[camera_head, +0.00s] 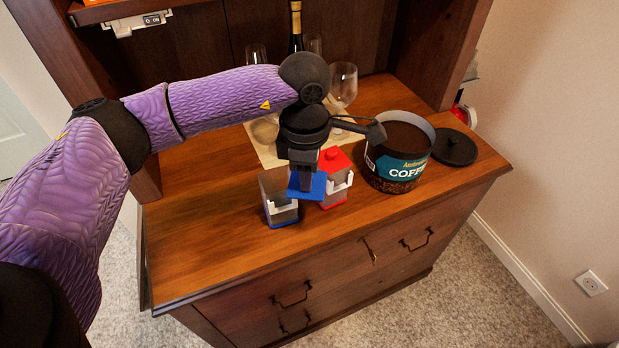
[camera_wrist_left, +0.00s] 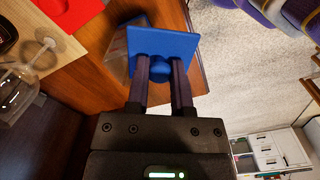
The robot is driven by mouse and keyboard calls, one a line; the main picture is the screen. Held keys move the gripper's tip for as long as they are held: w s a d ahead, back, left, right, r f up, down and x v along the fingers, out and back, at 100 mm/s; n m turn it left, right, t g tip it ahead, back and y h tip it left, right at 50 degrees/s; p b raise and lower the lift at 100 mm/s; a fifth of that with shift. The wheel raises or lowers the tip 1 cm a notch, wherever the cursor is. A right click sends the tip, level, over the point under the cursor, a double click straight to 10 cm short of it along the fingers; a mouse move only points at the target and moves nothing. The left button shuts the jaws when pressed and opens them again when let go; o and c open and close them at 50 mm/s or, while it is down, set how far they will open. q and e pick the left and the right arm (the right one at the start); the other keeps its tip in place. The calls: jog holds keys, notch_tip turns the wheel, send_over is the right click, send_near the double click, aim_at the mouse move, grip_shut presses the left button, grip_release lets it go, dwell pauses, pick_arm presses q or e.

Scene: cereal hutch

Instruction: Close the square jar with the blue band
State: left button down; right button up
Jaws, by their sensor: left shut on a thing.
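The square jar with the blue band (camera_head: 279,214) stands upright on the cabinet top, clear-walled, with its top partly hidden by my arm and lid. My left gripper (camera_head: 306,178) is shut on the knob of the square blue lid (camera_head: 308,187). The lid hangs above the counter, overlapping the jar's right side in the head view, and is not seated on it. My right gripper is not in view.
A similar jar with a red lid (camera_head: 334,160) stands close on the right. A large open coffee can (camera_head: 400,165) and its black lid (camera_head: 455,148) are farther right. Wine glasses (camera_head: 343,82) and a bottle (camera_head: 296,25) stand behind. The counter's left part is clear.

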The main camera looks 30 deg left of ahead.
pick_arm(q)
jog(key=a+n+p, duration=0.1)
jog(key=n, duration=0.2)
jog(key=w+a+r+n+p, duration=0.1)
jog(key=n, duration=0.3)
jog(key=a+r+n+p, duration=0.1)
jog(key=n+p, duration=0.1)
jog(key=n, duration=0.1)
jog(key=shift+w+r+n, duration=0.25)
jog(key=shift+n, duration=0.05)
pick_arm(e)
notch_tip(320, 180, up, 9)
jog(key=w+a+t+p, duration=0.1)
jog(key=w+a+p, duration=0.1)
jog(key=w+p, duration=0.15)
pick_arm(q)
jog(key=a+f+n+b, duration=0.3)
jog(key=a+f+n, duration=0.1)
jog(key=n, duration=0.8)
jog(key=shift+w+a+f+n+b, duration=0.15)
jog(key=shift+f+n+b, duration=0.2)
jog(key=shift+f, duration=0.4)
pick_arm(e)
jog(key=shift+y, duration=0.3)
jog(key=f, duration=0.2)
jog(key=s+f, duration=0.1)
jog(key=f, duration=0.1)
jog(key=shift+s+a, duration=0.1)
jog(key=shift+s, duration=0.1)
